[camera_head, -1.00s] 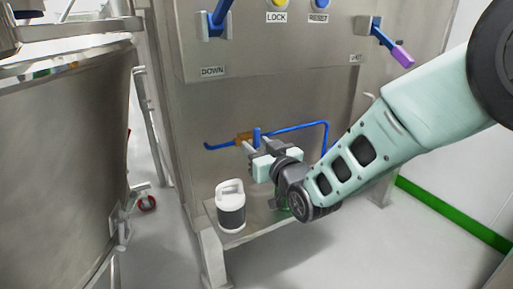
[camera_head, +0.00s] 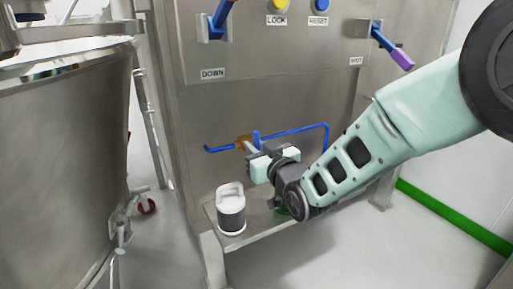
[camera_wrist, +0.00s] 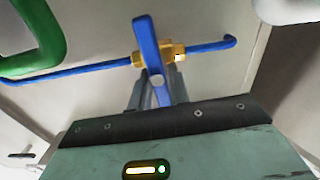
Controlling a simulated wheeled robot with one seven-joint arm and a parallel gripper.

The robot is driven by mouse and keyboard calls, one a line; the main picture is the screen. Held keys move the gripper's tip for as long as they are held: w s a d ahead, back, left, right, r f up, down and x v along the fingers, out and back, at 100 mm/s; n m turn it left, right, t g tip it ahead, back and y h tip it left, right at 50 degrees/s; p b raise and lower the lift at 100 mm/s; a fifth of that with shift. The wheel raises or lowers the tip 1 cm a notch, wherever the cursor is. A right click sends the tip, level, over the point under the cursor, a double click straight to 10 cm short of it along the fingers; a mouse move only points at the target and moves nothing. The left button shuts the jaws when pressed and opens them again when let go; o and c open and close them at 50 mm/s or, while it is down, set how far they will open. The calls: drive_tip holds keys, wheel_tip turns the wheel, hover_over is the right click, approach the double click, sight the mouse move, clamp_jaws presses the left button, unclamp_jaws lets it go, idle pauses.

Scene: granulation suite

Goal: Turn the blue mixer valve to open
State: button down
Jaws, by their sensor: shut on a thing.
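The blue mixer valve shows in the wrist view as a blue lever handle (camera_wrist: 148,45) on a brass body (camera_wrist: 172,53). The handle stands across the thin blue pipe (camera_wrist: 85,69). In the head view the brass body (camera_head: 243,142) and the upright blue handle (camera_head: 256,137) sit low on the steel cabinet. My gripper (camera_wrist: 158,92) is shut on the blue handle, with one finger on each side of its lower end. In the head view my gripper (camera_head: 256,150) partly hides the valve.
A white jug with a dark band (camera_head: 231,208) stands on the steel ledge (camera_head: 262,228) below the valve. A purple-tipped blue lever (camera_head: 392,47) is at upper right, another blue lever (camera_head: 219,20) at upper left. A large steel vessel (camera_head: 60,150) stands left.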

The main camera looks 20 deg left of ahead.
drive_tip(key=n, duration=0.4)
drive_tip(key=shift+s+a+f+n+b, duration=0.1)
drive_tip(key=shift+s+a+n+b, duration=0.1)
drive_tip(key=shift+n+b, duration=0.1)
drive_tip(key=n, duration=0.4)
drive_tip(key=shift+s+f, duration=0.1)
drive_tip(key=shift+f, duration=0.05)
drive_tip(key=shift+s+a+f+n+b, duration=0.1)
drive_tip(key=shift+f+n+b, duration=0.1)
drive_tip(key=shift+n, duration=1.95)
drive_tip(key=shift+a+f+n+b, duration=0.1)
drive_tip(key=shift+f+n, duration=0.05)
drive_tip(key=shift+n, duration=2)
drive_tip(key=c, duration=1.3)
unclamp_jaws()
drive_tip(key=shift+d, duration=0.1)
drive_tip(key=shift+c, duration=0.2)
drive_tip(key=p+v, duration=0.3)
drive_tip(key=v, duration=1.4)
drive_tip(key=shift+s, duration=0.2)
